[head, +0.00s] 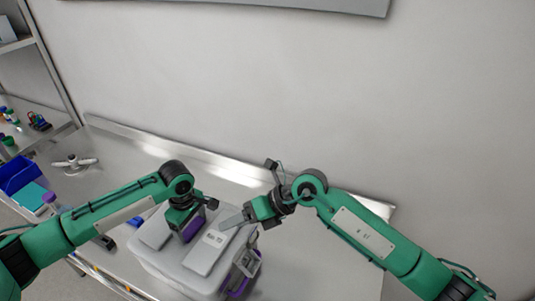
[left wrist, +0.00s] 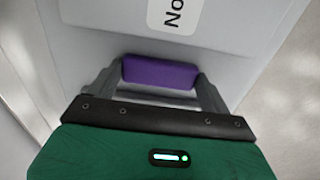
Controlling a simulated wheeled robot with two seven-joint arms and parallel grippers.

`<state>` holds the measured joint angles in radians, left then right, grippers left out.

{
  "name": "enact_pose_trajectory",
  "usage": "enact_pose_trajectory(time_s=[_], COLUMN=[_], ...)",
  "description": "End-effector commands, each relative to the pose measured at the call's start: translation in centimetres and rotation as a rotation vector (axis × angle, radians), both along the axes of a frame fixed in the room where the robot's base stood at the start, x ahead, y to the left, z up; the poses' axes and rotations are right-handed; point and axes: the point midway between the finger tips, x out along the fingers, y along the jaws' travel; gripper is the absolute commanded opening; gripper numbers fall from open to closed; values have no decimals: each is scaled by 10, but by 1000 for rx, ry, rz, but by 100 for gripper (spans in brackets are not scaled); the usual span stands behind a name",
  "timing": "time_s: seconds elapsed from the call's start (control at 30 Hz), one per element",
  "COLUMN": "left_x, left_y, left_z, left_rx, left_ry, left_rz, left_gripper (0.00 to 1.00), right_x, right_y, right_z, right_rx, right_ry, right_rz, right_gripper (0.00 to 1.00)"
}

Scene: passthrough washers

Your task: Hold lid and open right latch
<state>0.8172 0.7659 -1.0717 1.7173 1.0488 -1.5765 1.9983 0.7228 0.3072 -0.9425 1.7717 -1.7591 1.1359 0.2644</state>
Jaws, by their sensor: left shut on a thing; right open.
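A pale grey box (head: 163,268) with a light lid (head: 224,262) stands on the metal table. My left gripper (head: 190,226) is over the lid and shut on its purple handle (left wrist: 160,73), with one finger at each end in the left wrist view. A grey latch (head: 247,262) with purple parts is on the box's right side. My right gripper (head: 243,225) is open and empty, above the lid's far right edge near the latch. Contact between them cannot be made out.
The metal table (head: 315,255) is clear to the right. A blue bin (head: 18,174) and a teal box (head: 30,197) are at the far left. A metal knob-like part (head: 74,162) lies at the back left. A wall rises behind the table.

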Motion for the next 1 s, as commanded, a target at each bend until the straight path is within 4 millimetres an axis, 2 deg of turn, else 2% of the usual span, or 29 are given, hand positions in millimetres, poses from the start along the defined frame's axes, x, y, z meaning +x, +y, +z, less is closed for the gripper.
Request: enact_pose_trajectory(time_s=[0.27, 0.6, 0.8, 1.0], left_x=[0, 0, 0, 0], left_y=[0, 0, 0, 0], left_z=[1, 1, 0, 0], left_rx=[0, 0, 0, 0], left_ry=[-1, -1, -1, -1], left_rz=[0, 0, 0, 0], left_gripper=[34, 34, 34, 34], right_x=[31, 76, 99, 111], right_y=[-1, -26, -45, -57], right_z=[45, 89, 105, 112], right_rx=[272, 562, 694, 764], right_ry=[231, 474, 583, 641], right_rz=[-130, -271, -333, -367], right_gripper=[60, 60, 60, 60])
